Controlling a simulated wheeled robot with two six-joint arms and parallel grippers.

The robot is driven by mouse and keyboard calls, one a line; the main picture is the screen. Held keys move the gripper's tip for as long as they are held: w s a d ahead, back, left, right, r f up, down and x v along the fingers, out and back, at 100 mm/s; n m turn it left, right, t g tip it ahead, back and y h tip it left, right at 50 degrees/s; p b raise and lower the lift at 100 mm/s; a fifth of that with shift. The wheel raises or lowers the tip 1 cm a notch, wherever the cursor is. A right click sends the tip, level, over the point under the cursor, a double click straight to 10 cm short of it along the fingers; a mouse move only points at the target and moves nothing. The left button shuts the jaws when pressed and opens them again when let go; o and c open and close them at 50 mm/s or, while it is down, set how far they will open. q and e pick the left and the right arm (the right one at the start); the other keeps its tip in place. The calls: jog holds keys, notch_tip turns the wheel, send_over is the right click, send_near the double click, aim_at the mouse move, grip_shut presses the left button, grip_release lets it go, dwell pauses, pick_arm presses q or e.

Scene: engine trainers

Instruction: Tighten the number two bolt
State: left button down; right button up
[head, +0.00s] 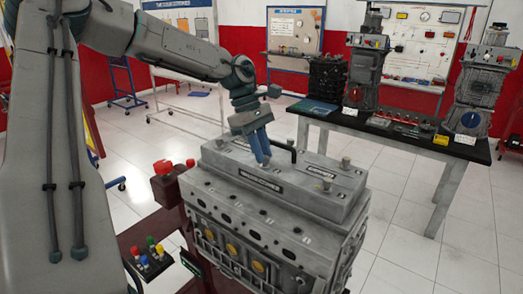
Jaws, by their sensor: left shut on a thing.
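The engine (270,225) is a grey block with a raised valve cover (300,188) on top. Silver bolt heads stand on the cover: one at the back left (219,143), one at the right end (346,163) and one at the front right (327,185). My left gripper (264,162) points down at the middle of the cover with its blue fingers close together. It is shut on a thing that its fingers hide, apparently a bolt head. I cannot read any bolt number. My right gripper is not in view.
A black curved bar (282,146) rises from the cover right beside my left fingers. A red part (163,168) is at the engine's left, and colored knobs (150,247) are at lower left. A black-topped table (400,130) with engine parts stands behind. The floor at right is clear.

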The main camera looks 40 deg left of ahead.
pick_arm(q)
jog(key=c, duration=1.3)
grip_release()
jog(key=shift+c, duration=0.2)
jog(key=shift+r, duration=0.1)
jog(key=shift+a+r, duration=0.2)
jog(key=shift+r, duration=0.05)
jog(key=b+v, duration=0.2)
jog(key=v, duration=0.8)
jog(key=shift+b, duration=0.35)
